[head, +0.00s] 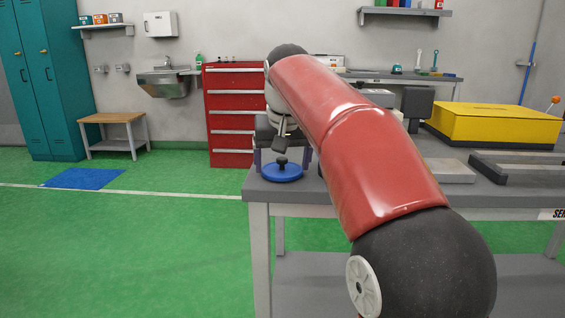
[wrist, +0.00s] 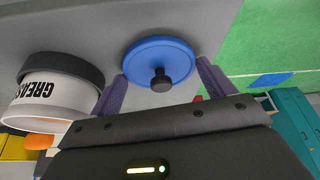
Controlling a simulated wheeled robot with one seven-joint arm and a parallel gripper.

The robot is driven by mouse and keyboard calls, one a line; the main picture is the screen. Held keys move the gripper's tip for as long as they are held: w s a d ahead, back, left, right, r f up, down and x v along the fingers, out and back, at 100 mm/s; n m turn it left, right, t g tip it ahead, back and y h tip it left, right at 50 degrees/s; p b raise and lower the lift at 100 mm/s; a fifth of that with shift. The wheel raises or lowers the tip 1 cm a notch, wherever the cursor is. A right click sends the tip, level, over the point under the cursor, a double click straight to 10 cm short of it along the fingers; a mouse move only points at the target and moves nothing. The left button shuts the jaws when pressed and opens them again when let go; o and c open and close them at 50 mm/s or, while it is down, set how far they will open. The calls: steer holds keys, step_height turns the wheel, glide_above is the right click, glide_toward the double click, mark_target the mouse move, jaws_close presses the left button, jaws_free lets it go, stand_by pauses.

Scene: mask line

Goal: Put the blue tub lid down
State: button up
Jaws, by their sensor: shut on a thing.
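The blue tub lid (head: 283,174) is a round disc with a black knob on top, low over the near left corner of the grey workbench (head: 260,188). My gripper (head: 282,163) is shut on it, with the purple fingers on opposite sides of its rim. In the wrist view the lid (wrist: 150,58) lies between the fingertips of my gripper (wrist: 160,72), knob facing the camera. I cannot tell whether the lid's underside touches the bench top.
A white grease tub (wrist: 50,95) with a dark rim stands left of the lid in the wrist view. My red arm covers much of the bench in the head view. A yellow box (head: 495,124) and a grey plate (head: 448,171) are farther right. Green floor lies left of the bench.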

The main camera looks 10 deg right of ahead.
steer(key=shift+f, duration=0.2)
steer(key=o, duration=0.9)
steer(key=shift+r, duration=0.15)
steer(key=shift+r, duration=0.3)
steer(key=p+v, duration=0.4)
steer(key=v, duration=0.7)
steer(key=shift+s+r, duration=0.15)
steer(key=shift+r, duration=0.15)
steer(key=shift+f, duration=0.1)
